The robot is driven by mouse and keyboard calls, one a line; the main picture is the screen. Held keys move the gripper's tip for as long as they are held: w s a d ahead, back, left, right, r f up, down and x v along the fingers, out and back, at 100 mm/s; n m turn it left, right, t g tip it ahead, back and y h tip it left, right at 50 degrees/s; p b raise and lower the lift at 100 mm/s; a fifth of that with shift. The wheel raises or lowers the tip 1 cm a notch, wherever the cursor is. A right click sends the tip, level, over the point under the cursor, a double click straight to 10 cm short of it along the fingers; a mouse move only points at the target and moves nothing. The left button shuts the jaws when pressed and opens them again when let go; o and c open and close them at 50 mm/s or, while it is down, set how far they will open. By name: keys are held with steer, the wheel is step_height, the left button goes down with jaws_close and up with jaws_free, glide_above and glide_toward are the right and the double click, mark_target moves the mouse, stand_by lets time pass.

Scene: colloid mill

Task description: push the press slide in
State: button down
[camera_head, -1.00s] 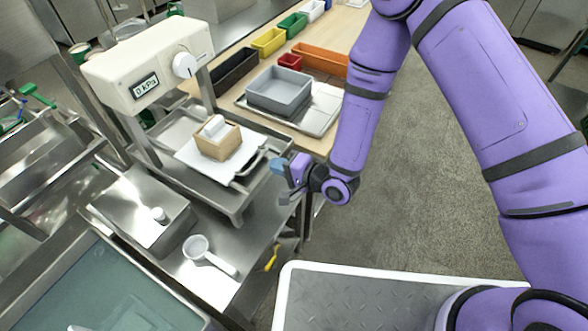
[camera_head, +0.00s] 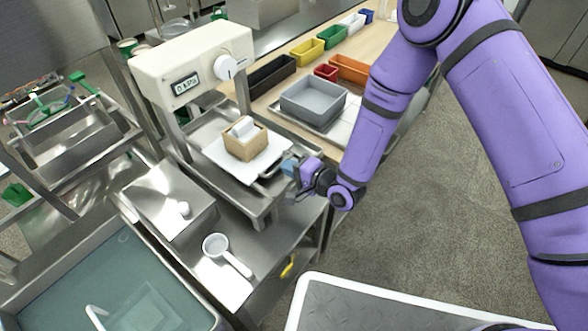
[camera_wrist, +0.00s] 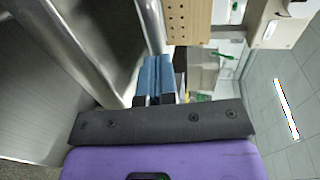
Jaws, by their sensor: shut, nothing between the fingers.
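In the wrist view the shut blue fingers (camera_wrist: 155,78) point towards a metal bar, with the perforated wooden box (camera_wrist: 188,22) beyond.
A steel box with a white knob (camera_head: 172,203) and a white scoop (camera_head: 216,246) are on the steel bench left of the slide. A grey bin (camera_head: 313,100) and several coloured bins stand on the counter behind. A water-filled sink (camera_head: 110,285) is at lower left. The floor at right is clear.

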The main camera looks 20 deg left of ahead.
mark_target(258, 147)
steer(key=r+x, duration=0.1)
steer(key=x, duration=0.3)
steer(key=r+x, duration=0.1)
steer(key=x, duration=0.4)
steer(key=r+x, duration=0.1)
steer(key=x, duration=0.3)
steer(key=shift+w+a+f, duration=0.1)
steer(key=shift+w+a, duration=0.3)
steer(key=shift+a, duration=0.2)
steer(key=shift+w+a, duration=0.1)
steer(key=shift+a, duration=0.25)
steer(key=shift+a+r, duration=0.1)
steer(key=shift+r, duration=0.15)
